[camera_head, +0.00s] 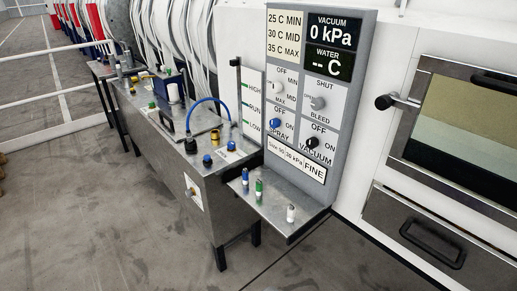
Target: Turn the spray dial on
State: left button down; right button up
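The spray dial is a small blue knob (275,124) on the grey control panel (344,50). It sits in the lower left dial field, with OFF above it, ON to its right and SPRAY below. The picture is too small to tell for certain which way its pointer faces. Neither my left gripper nor my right gripper is in view.
Beside it is a black vacuum dial (312,143); above are two pale dials. Below, a metal shelf (265,215) holds several small bottles. A long metal bench (185,150) stands left. A handled oven-like door (460,110) is right. The floor in front is clear.

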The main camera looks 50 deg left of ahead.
aim_at(275, 123)
jog(key=u, duration=1.35)
